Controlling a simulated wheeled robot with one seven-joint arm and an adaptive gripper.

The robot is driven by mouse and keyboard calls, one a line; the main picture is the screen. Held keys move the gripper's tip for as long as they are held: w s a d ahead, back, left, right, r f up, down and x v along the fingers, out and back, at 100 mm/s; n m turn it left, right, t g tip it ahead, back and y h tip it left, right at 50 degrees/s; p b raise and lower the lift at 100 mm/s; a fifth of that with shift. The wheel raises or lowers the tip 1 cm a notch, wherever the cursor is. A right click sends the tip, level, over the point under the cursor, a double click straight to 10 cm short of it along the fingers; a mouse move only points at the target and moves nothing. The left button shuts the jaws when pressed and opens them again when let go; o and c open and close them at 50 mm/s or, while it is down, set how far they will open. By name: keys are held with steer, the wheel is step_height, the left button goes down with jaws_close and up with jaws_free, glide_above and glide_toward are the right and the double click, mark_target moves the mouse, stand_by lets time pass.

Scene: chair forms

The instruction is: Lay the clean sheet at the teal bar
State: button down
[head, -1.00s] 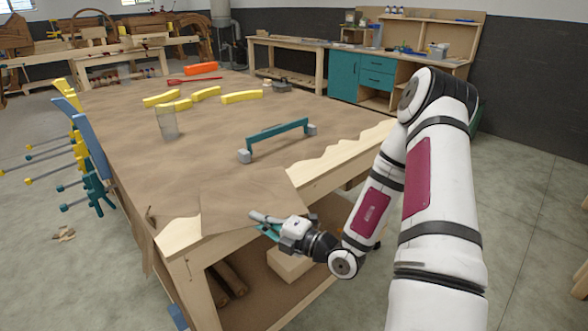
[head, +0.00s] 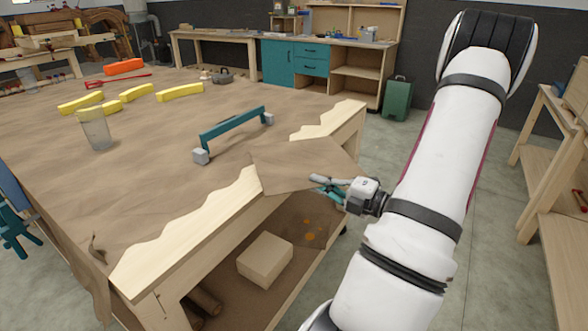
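The clean sheet (head: 300,163) is a flat brown piece, held over the table's near right edge, just right of and nearer than the teal bar. I cannot tell whether it touches the table. The teal bar (head: 235,128) stands on the table top, raised on grey end blocks, and the sheet is not under it. My gripper (head: 324,186) is at the sheet's near right edge, with one finger above and one below, and looks shut on it. The lower finger is partly hidden.
The worktable (head: 190,215) has a brown, torn-edged covering. A pale box (head: 265,258) sits on the shelf below. Shelving (head: 555,190) stands at right, with open floor between.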

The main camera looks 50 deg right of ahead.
mark_target(300, 162)
steer(key=w+d, duration=0.2)
steer(key=w, duration=0.1)
steer(key=w+d, duration=0.2)
steer(key=w, duration=0.1)
steer(key=w+d+f+b, duration=0.1)
steer(key=w+d, duration=0.1)
steer(key=w, duration=0.2)
steer(key=shift+w+d+f, duration=0.1)
steer(key=shift+d, duration=0.05)
steer(key=shift+w, duration=0.1)
steer(key=shift+f+b, duration=0.35)
steer(key=shift+f, duration=1.4)
steer(key=shift+f, duration=0.15)
steer(key=c, duration=1.8)
jaws_free()
